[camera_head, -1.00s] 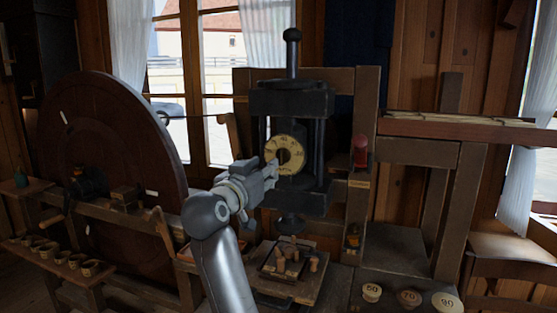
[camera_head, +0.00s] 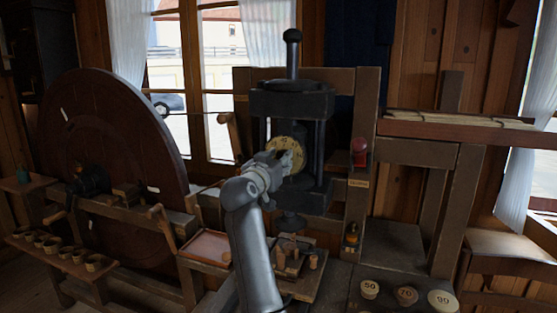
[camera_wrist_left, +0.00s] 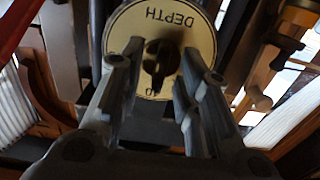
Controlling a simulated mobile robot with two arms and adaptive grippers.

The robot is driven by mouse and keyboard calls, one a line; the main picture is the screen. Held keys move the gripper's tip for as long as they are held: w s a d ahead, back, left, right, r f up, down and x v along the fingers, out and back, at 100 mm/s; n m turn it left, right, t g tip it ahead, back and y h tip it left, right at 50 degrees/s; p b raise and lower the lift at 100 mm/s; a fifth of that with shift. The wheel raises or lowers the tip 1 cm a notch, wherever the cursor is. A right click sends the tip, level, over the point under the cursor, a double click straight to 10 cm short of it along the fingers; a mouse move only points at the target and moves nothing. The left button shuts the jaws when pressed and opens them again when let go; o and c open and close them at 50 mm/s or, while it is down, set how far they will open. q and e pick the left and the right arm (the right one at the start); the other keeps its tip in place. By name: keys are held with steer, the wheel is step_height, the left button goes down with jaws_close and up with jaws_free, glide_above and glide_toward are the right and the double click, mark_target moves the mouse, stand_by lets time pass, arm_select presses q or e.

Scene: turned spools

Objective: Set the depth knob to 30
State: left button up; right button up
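The depth dial (camera_head: 297,146) is a round cream plate on the front of a dark press (camera_head: 295,101); my gripper covers much of it in the head view. In the left wrist view the dial (camera_wrist_left: 191,42) reads DEPTH upside down, with a dark knob (camera_wrist_left: 158,62) at its centre. A number at the plate's lower edge is partly hidden and not clearly readable. My left gripper (camera_head: 282,160) is in front of the dial. In the left wrist view its fingers (camera_wrist_left: 160,76) are spread on either side of the knob, with gaps visible. My right gripper is not in view.
A small table (camera_head: 300,288) with wooden pieces stands below. A large dark wheel (camera_head: 105,150) is at left. Discs marked 50 (camera_head: 370,288), 70 (camera_head: 406,295) and 90 (camera_head: 442,301) sit at lower right.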

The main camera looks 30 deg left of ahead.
arm_select(q)
jaws_close()
steer(key=shift+n, duration=0.3)
steer(key=shift+f+n+p, duration=0.1)
steer(key=shift+n+p, duration=4.25)
steer(key=shift+n, duration=3.15)
steer(key=shift+a+n, duration=0.1)
steer(key=shift+n, duration=0.2)
